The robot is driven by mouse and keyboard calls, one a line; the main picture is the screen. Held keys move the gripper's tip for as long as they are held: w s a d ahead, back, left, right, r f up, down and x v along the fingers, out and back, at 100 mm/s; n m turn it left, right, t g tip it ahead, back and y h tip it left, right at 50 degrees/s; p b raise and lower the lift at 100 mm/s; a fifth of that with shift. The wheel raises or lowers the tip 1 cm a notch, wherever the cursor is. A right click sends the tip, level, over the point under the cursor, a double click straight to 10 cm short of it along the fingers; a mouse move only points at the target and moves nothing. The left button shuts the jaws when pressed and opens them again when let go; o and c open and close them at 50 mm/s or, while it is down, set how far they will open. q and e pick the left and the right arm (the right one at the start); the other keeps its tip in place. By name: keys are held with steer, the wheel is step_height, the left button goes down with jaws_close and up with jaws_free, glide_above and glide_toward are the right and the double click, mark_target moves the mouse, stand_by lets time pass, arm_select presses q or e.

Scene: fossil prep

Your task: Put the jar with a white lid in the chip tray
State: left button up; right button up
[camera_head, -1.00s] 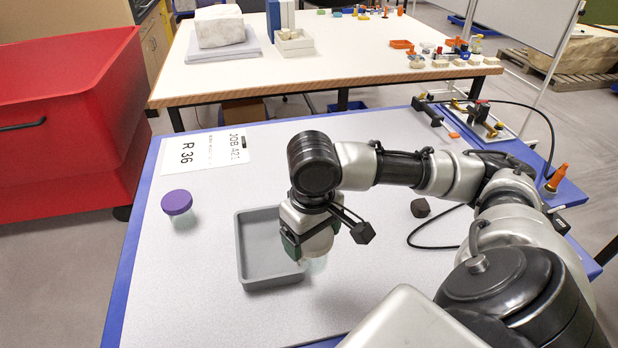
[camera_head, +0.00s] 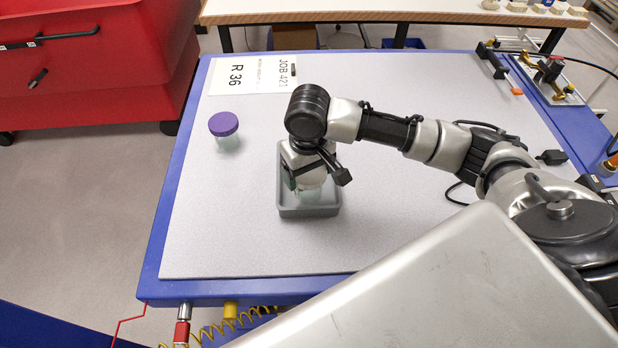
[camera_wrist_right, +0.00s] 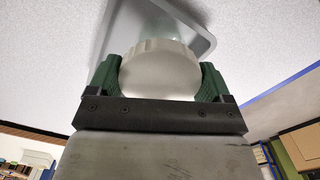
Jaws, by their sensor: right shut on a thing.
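The jar with a white lid shows in the right wrist view (camera_wrist_right: 160,72), its lid between the green finger pads. My right gripper (camera_head: 306,184) is shut on it. In the head view the jar's clear body (camera_head: 311,194) shows faintly under the gripper, and its lid is hidden. The grey chip tray (camera_head: 309,212) lies on the table around and below the jar, which is within the tray's outline. I cannot tell whether the jar touches the tray floor. The tray also shows in the wrist view (camera_wrist_right: 200,15). My left gripper is out of view.
A jar with a purple lid (camera_head: 223,124) stands left of the tray, apart from it. A sign card (camera_head: 252,75) lies at the back left of the table. The grey surface in front of the tray is clear. A red bin (camera_head: 90,70) stands beyond the table's left side.

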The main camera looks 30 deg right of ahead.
step_height(320, 180, down, 3)
steer(key=shift+f+p, duration=0.2)
steer(key=shift+p, duration=0.15)
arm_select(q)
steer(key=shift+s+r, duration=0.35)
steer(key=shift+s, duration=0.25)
arm_select(e)
steer(key=shift+f, duration=0.1)
steer(key=o, duration=1.1)
steer(key=shift+f, duration=0.1)
arm_select(q)
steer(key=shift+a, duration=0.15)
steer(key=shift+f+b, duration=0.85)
steer(key=shift+b, duration=0.05)
arm_select(e)
step_height(320, 180, up, 12)
steer(key=shift+r, duration=0.15)
